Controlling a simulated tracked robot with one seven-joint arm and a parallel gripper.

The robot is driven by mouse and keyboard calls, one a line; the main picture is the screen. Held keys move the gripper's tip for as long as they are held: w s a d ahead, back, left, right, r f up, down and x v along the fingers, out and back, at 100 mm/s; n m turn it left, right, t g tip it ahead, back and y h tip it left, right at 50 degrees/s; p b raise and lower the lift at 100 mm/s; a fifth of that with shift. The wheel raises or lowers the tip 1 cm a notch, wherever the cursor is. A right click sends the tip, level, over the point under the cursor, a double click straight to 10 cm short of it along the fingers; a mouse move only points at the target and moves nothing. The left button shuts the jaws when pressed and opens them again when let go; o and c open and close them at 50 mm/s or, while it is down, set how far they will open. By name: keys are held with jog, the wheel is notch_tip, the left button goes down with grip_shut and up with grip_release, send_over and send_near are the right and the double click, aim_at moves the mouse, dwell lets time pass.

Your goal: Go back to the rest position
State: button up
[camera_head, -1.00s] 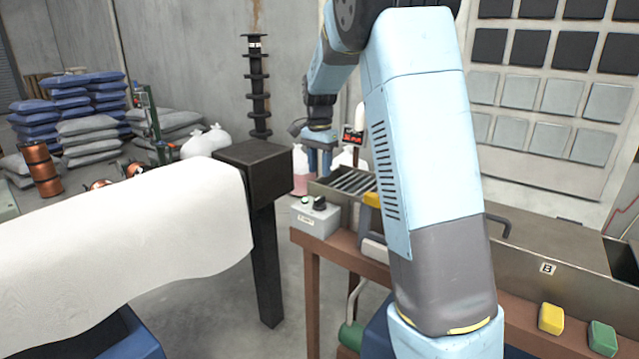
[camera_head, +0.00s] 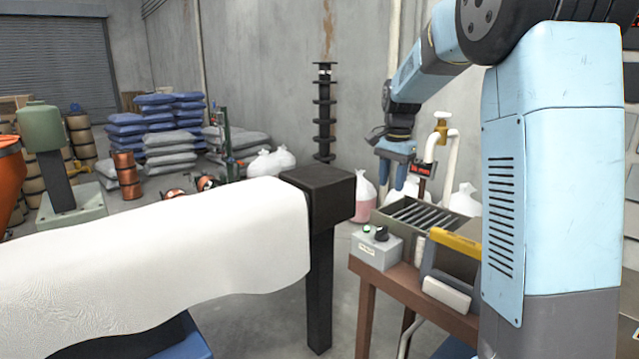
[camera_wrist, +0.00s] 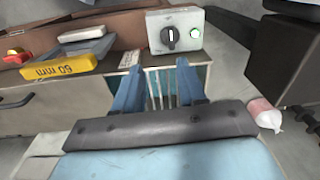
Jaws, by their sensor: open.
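My gripper (camera_head: 393,183) hangs from my bent blue arm, pointing down near the slatted metal tray (camera_head: 435,217) at the end of the brown bench. In the wrist view the two blue fingers of my gripper (camera_wrist: 157,78) are apart, with nothing between them. The slats of the tray (camera_wrist: 165,85) show between and behind the fingers. Copper spools (camera_head: 127,176) stand in a stack on the floor at the left, far from my gripper. More copper spools (camera_head: 205,184) lie partly hidden behind a white-covered beam.
A grey control box (camera_head: 376,247) with a black knob sits on the bench (camera_head: 395,285); it also shows in the wrist view (camera_wrist: 176,30). A yellow-topped tool marked 60 mm (camera_wrist: 60,67) lies nearby. The white-covered beam (camera_head: 150,250) on a black post (camera_head: 320,280) blocks the left foreground.

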jog(key=s+r+n+t, duration=0.1)
jog(key=s+r+n, duration=0.2)
jog(key=s, duration=0.6)
jog(key=s+r+n+t, duration=0.2)
jog(key=s, duration=0.7)
jog(key=s+a+f+n+t, duration=0.1)
jog(key=s+n, duration=0.4)
jog(key=s, duration=1)
notch_tip(320, 180, down, 2)
jog(key=shift+s+a+f+t, duration=0.15)
jog(key=shift+s+a+t, duration=0.2)
jog(key=shift+t, duration=0.15)
jog(key=shift+w, duration=0.1)
